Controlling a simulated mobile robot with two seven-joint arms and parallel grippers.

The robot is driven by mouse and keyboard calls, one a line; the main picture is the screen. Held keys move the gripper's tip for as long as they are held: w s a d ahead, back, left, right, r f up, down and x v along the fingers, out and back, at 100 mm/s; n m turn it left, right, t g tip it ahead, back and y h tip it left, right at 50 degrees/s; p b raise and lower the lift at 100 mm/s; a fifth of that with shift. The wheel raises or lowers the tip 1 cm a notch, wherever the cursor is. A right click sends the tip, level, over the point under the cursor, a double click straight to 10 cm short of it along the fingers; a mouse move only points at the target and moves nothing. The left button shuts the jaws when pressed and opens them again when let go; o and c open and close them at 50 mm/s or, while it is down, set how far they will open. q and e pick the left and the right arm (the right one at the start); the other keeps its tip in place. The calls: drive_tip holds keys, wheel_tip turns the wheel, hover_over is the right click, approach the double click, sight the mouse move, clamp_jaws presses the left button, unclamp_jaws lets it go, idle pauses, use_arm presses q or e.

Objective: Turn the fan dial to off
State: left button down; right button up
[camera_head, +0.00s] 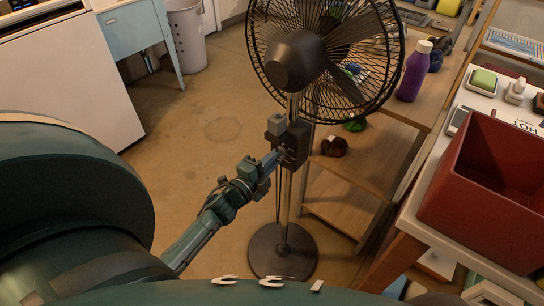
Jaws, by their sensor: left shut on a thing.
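A black pedestal fan (296,62) stands on the floor with its round cage at the top, its pole below and a round dark base (283,250). A dark control box (296,135) sits on the pole below the motor. My left gripper (276,158) reaches in from the lower left to the front of this box. Its fingers are shut on the small fan dial low on the box. The fingers mostly hide the dial, and I cannot read its setting. My right gripper is not in view.
A wooden shelf unit (360,160) stands just right of the fan, with a purple bottle (414,70) on top. A red bin (490,185) is at the right. A grey waste bin (187,36) stands at the back left. The floor left of the fan is clear.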

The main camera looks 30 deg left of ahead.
use_arm(q)
drive_tip(key=n+p, duration=0.5)
drive_tip(key=n, duration=1)
drive_tip(key=shift+n, duration=0.4)
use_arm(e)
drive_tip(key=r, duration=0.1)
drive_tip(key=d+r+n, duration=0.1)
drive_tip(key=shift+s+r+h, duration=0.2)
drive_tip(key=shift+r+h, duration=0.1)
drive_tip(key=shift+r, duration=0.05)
use_arm(q)
drive_tip(key=c, duration=1.4)
unclamp_jaws()
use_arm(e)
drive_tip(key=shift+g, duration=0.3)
use_arm(q)
drive_tip(key=s+a, duration=0.1)
drive_tip(key=s, duration=1.2)
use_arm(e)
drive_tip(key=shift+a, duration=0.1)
